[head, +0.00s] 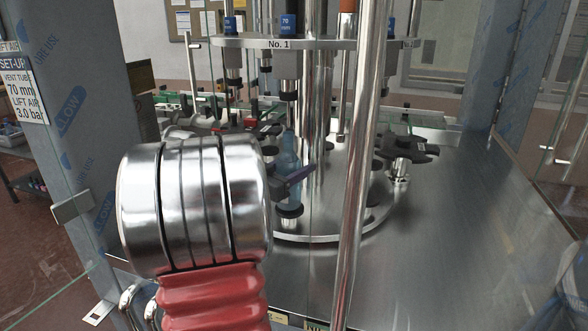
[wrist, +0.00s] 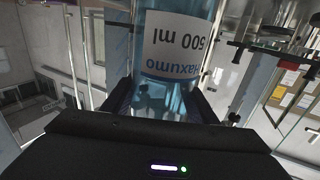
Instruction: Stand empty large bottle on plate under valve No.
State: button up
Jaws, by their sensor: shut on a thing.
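A clear bluish bottle (head: 288,150) stands upright in the head view, below the valve (head: 288,62) by the "No. 1" sign (head: 279,44). My gripper (head: 289,174) is shut on the bottle and partly covers its lower part. Just under the bottle is a dark round plate (head: 289,211); I cannot tell whether the bottle's base touches it. In the wrist view the bottle (wrist: 178,80) fills the space between the fingers. Its white label (wrist: 180,42) reads "Maxumo 500 ml" upside down. No liquid is clearly visible in it.
A shiny vertical post (head: 358,170) stands close to the right of my gripper. A black star-shaped holder (head: 408,148) is further right. The steel deck (head: 450,230) is clear at right. A glass panel and blue-filmed column (head: 75,120) stand at left.

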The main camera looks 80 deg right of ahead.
jog(key=shift+d, duration=0.25)
jog(key=shift+f, duration=0.3)
jog(key=shift+f, duration=0.35)
dwell(0.8)
jog(key=o, duration=1.1)
jog(key=shift+r, duration=0.1)
jog(key=v, duration=1.3)
jog(key=shift+w+a, duration=0.2)
jog(key=shift+a, duration=0.15)
